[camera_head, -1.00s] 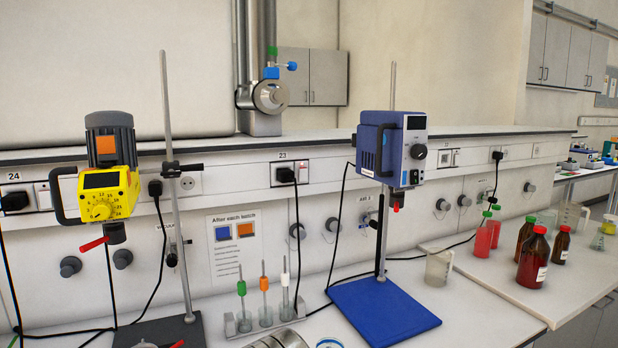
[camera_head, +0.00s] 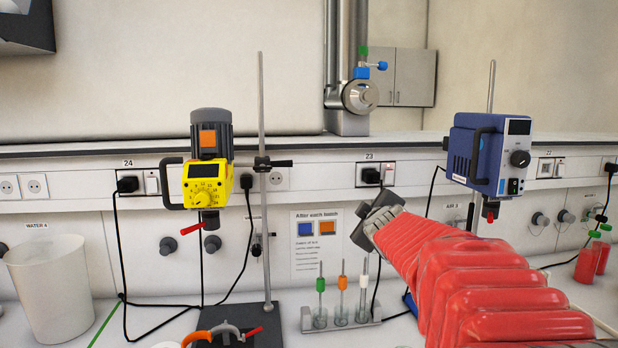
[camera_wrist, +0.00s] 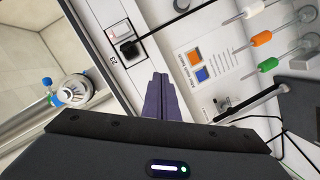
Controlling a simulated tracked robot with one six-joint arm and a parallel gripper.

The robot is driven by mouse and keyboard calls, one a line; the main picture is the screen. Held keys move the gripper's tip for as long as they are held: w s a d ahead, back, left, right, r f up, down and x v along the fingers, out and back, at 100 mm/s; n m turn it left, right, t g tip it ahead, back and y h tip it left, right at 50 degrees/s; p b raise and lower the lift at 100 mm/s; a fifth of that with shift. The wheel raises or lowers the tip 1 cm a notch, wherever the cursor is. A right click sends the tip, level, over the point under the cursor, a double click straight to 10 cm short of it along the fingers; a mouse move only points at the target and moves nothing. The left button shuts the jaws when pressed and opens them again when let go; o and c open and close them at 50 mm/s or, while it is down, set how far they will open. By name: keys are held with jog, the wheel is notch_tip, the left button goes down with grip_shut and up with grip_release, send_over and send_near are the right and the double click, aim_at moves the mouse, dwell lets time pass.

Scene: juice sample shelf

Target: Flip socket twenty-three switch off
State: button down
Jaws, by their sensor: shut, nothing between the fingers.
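Socket twenty-three (camera_head: 369,175), labelled "23", is in the wall trunking right of centre in the head view, with a black plug in its left half. Its pale switch (camera_head: 390,174) is to the right of the plug; I cannot tell its position. In the wrist view the socket (camera_wrist: 122,36) appears turned, above and left of the fingers, with the switch (camera_wrist: 117,28) above the plug. My gripper (camera_wrist: 160,77) is shut and empty, apart from the switch. In the head view its dark body is below the socket and its fingertips are hidden.
A yellow stirrer (camera_head: 208,184) on a stand is at left, near socket 24 (camera_head: 128,183). A blue stirrer (camera_head: 487,155) stands right of socket twenty-three. A rack with several colour-topped rods (camera_head: 341,318) is below. A posted notice (camera_head: 317,245) hangs on the wall.

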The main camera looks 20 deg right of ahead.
jog(key=w+d+r+n+t, duration=0.2)
jog(key=w+d+n+t, duration=0.15)
jog(key=d, duration=0.75)
jog(key=n+t+y, duration=0.1)
jog(key=n+y, duration=0.1)
jog(key=n, duration=0.3)
send_near(391, 174)
jog(key=v, duration=0.3)
jog(key=shift+s+a+f, duration=0.15)
jog(key=shift+a, duration=0.05)
jog(key=shift+x, duration=4.75)
jog(key=shift+w+d, duration=0.15)
jog(key=shift+w, duration=0.1)
